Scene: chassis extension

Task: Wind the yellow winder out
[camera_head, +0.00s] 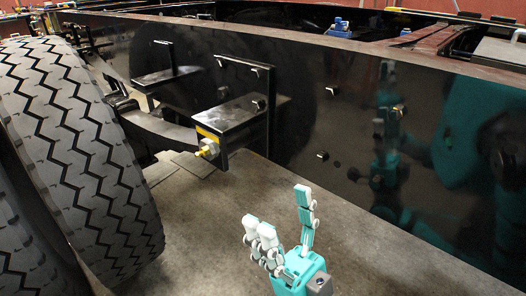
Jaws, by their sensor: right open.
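The yellow winder (207,150) shows as a small yellow piece with a metal nut on the end of a black bracket (235,118), on the side of the black chassis rail. My right gripper (282,222) is teal and white, and open and empty, with its fingers pointing up. It is below and to the right of the winder, clearly apart from it in the picture. My left gripper does not show.
A large black tyre (75,150) stands close on the left. The black chassis rail (350,120) runs across the back, with several small bolts sticking out. The grey floor (210,235) is clear between tyre and gripper.

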